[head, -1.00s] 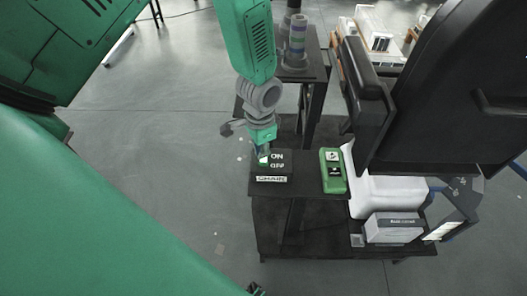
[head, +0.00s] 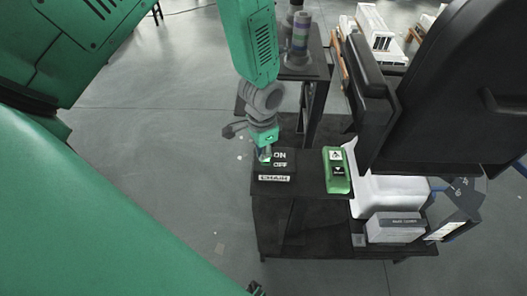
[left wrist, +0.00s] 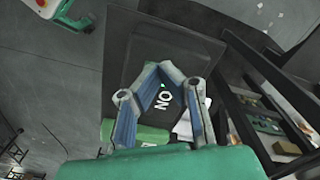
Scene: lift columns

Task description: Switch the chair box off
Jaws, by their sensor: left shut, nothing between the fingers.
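The chair box (head: 286,170) is a small dark box on a black shelf, with white ON and OFF markings on top and a white CHAIR label (head: 275,178) on its front. My left gripper (head: 265,157) points down at the left part of the box top, beside the ON and OFF markings. It is shut and empty. Its fingertips hide the switch area, so I cannot tell the switch position or whether they touch. In the left wrist view, the gripper (left wrist: 160,68) is in front of the dark box (left wrist: 182,104), whose ON marking shows. My right gripper is not in view.
A green control box (head: 337,170) with two black buttons stands right of the chair box. The black shelf (head: 315,188) carries both. A dark chair (head: 450,100) rises at the right. A grey-white carton (head: 393,227) lies lower down. Open floor is at left.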

